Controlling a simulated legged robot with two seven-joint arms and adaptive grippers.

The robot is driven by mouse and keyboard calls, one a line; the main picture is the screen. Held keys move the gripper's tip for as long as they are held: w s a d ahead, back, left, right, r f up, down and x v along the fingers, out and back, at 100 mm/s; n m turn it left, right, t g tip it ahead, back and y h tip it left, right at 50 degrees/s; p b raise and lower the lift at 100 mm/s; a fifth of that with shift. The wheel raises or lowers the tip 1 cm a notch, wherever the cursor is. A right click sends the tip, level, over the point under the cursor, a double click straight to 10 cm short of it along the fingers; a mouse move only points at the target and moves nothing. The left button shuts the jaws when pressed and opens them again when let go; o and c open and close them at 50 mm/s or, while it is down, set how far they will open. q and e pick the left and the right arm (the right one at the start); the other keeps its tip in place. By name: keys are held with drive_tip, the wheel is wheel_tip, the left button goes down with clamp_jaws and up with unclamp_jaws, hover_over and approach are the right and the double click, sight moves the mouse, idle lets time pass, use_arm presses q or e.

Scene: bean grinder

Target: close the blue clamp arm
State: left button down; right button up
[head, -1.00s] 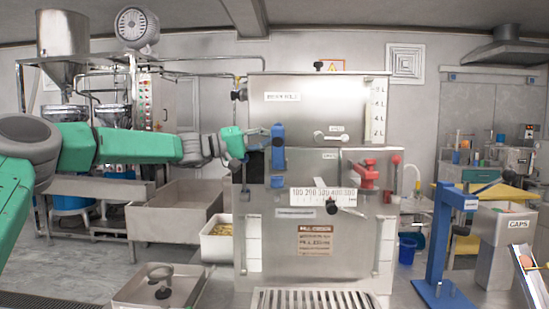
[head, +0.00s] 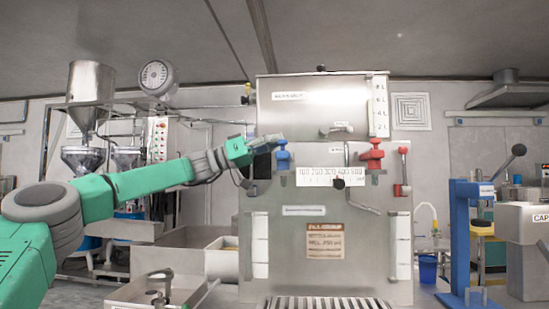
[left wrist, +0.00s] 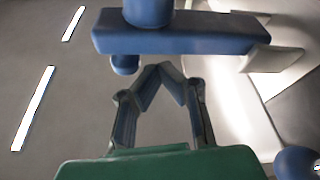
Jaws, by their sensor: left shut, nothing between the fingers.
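The blue clamp arm (head: 283,156) sits on the front of the steel machine, left of the number scale. It looks short, with a knob-like top and a wider base, much like the red clamp on the right. My left gripper (head: 274,141) is at the upper left of the blue clamp's top; I cannot tell if they touch. In the left wrist view, the gripper's fingertips (left wrist: 160,68) are together and empty, just below a wide blue bar of the clamp (left wrist: 180,40). My right gripper is not in view.
The red clamp (head: 374,156) and a red-handled lever (head: 403,170) are on the machine's right side. The number scale (head: 325,176) lies between the clamps. A blue press stand (head: 461,235) with a black-knobbed lever stands at the right. Steel bins are at lower left.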

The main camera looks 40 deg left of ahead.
use_arm(q)
drive_tip(key=shift+s+d+f+m+b, duration=0.1)
drive_tip(key=shift+f+m+b, duration=0.2)
drive_tip(key=shift+f+m, duration=0.25)
drive_tip(key=shift+f+m+g+h+b, duration=0.1)
drive_tip(key=shift+m+g+h+b, duration=0.25)
drive_tip(key=shift+m, duration=0.2)
drive_tip(key=shift+s+a+f+m+g, duration=0.1)
drive_tip(key=shift+a+f+m+g, duration=0.15)
drive_tip(key=shift+m, duration=0.15)
drive_tip(key=shift+s+f+b, duration=0.2)
drive_tip(key=shift+f+b, duration=0.1)
drive_tip(key=shift+b, duration=0.35)
drive_tip(key=shift+d, duration=0.1)
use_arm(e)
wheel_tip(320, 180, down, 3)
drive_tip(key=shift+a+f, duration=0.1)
use_arm(q)
drive_tip(key=shift+f, duration=0.1)
